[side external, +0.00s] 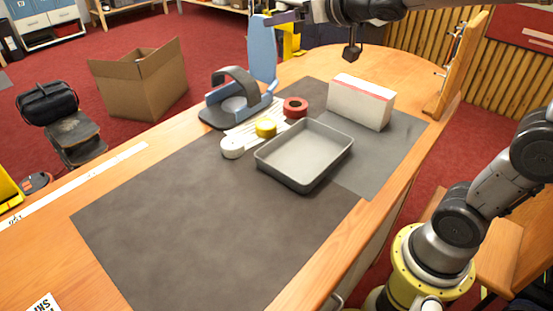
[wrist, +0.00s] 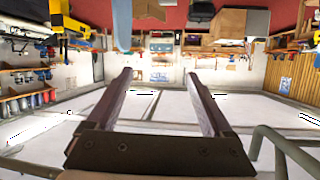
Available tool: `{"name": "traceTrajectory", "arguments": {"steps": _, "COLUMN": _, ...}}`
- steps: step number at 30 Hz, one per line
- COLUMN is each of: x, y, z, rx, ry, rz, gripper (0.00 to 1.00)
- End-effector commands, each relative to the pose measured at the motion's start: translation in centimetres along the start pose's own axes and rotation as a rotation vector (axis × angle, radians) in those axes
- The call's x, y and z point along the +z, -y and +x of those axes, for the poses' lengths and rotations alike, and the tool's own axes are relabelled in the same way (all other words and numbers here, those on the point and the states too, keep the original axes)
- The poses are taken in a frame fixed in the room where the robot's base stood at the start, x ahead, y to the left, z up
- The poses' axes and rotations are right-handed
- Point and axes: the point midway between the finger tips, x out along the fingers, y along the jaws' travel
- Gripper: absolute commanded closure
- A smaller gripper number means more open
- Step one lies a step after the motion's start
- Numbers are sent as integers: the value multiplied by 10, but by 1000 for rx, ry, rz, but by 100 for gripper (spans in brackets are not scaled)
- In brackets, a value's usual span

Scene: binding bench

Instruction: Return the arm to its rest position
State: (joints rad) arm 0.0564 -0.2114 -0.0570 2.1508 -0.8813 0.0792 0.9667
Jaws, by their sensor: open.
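My gripper (wrist: 158,78) is open in the wrist view, with two parallel fingers apart and nothing between them. In the side external view my gripper (side external: 272,19) is at the top edge, high above the far side of the bench (side external: 300,68) and partly cut off by the frame. It points to the left, roughly level, and touches nothing that I can see. My wrist view looks out across the room, upside down, with the red floor at the top and the pale ceiling at the bottom.
On the bench's dark mat (side external: 210,235) stand an empty grey tray (side external: 270,170), a white box (side external: 358,103), a red tape roll (side external: 295,107), a yellow roll (side external: 266,127) and a blue-and-black device (side external: 215,113). The mat's front is clear. A cardboard box (side external: 140,88) stands on the floor.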

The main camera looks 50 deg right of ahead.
Motion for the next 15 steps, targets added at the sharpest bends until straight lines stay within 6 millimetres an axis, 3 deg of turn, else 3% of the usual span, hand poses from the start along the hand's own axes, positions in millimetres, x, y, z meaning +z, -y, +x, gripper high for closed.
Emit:
{"name": "traceTrajectory", "arguments": {"steps": 1, "x": 6, "y": -6, "z": -24, "rx": 26, "ry": 4, "rz": 14, "gripper": 15}}
{"name": "traceTrajectory", "arguments": {"steps": 5, "x": 40, "y": -22, "z": -74, "rx": 90, "ry": 78, "rz": 40, "gripper": 15}}
{"name": "traceTrajectory", "arguments": {"steps": 9, "x": 105, "y": -30, "z": -126, "rx": 111, "ry": 239, "rz": 47, "gripper": 15}}
{"name": "traceTrajectory", "arguments": {"steps": 15, "x": 207, "y": -19, "z": -178, "rx": 21, "ry": 562, "rz": -17, "gripper": 15}}
